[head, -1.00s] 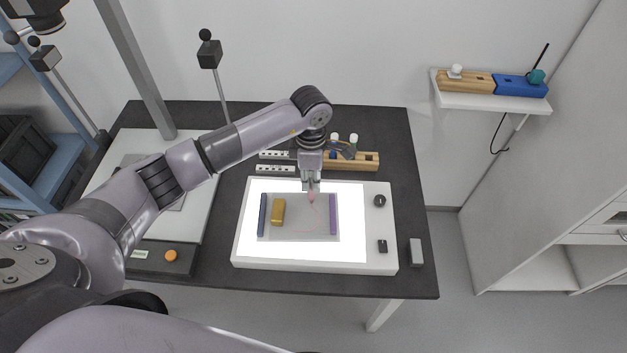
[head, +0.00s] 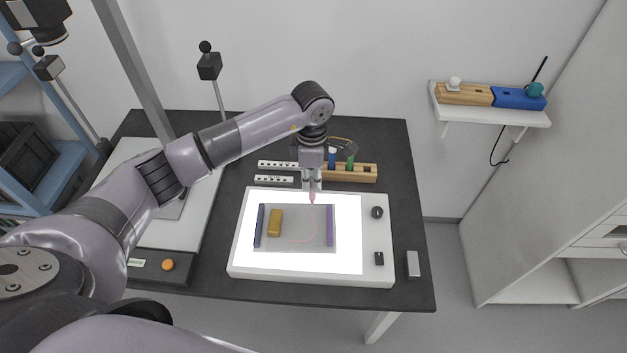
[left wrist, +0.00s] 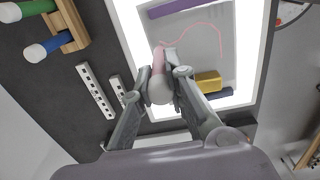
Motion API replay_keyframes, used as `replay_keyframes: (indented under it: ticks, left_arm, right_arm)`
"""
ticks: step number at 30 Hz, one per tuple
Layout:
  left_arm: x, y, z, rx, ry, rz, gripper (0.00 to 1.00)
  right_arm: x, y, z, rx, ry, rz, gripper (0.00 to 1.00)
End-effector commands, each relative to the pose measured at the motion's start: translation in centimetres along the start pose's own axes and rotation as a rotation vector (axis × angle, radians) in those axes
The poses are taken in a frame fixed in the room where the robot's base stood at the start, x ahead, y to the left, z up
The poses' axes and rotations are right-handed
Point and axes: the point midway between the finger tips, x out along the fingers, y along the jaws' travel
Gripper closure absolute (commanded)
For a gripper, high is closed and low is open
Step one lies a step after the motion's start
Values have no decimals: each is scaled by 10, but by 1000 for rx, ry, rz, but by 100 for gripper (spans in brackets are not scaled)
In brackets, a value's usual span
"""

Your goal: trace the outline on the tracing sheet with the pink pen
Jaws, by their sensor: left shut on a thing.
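My left gripper (head: 312,183) is shut on the pink pen (head: 312,197), held roughly upright with its tip down. The tip appears at the far edge of the grey tracing sheet (head: 295,222); I cannot tell whether it touches. In the left wrist view the gripper (left wrist: 165,75) holds the pen (left wrist: 159,88), whose body hides its tip. A thin curved pink line (left wrist: 218,35) shows on the sheet (left wrist: 195,60). The sheet lies on the lit panel (head: 347,240), with a purple bar (head: 330,226) and a dark blue bar (head: 260,226) along its sides. My right gripper is out of view.
A yellow block (head: 275,223) sits on the sheet's left part. Behind the panel stand a wooden pen rack (head: 362,173) with blue and green pens and white perforated strips (head: 274,180). Black knobs (head: 377,212) sit at the panel's right.

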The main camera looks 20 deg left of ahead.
Motion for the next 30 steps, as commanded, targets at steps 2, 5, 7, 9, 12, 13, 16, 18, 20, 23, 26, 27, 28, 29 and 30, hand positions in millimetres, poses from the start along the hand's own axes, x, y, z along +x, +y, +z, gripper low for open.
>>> replay_keyframes:
  ticks: [2, 5, 7, 9, 12, 13, 16, 18, 20, 23, 26, 27, 28, 29, 30]
  left_arm:
    - [-4, 1, -1, -1, 0, 1, 100]
    - [-8, 2, -2, -2, 0, 1, 100]
    - [-11, 2, -3, -2, 0, 0, 100]
    - [-14, 3, -3, -3, 0, 0, 100]
    - [-18, 4, -4, -3, 0, 0, 100]
    - [-19, 4, -4, -4, 0, 0, 100]
    - [-24, 5, -6, -5, 0, 0, 100]
    - [-26, 6, -6, -6, 0, 1, 100]
    - [-29, 6, -7, -6, 1, 1, 100]
    - [-32, 7, -8, -7, 1, 0, 100]
    - [-36, 8, -9, -8, 1, 0, 100]
    - [-38, 8, -10, -9, 1, 0, 100]
    - [-39, 8, -10, -9, 1, 0, 100]
    - [-40, 8, -10, -9, 1, 0, 100]
    - [-42, 9, -10, -10, 1, 0, 100]
  right_arm:
    - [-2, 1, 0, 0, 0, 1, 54]
    - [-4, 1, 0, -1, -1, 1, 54]
    - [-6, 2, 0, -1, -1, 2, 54]
    - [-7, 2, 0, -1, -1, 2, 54]
    - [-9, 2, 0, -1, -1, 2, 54]
    - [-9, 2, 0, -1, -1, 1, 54]
    - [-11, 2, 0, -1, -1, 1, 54]
    - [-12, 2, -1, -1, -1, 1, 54]
    - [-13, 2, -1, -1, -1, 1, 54]
    - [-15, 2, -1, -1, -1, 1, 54]
    - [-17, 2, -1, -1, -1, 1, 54]
    - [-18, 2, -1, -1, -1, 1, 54]
    - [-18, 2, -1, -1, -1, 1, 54]
    - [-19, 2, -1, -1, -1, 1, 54]
    - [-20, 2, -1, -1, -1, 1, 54]
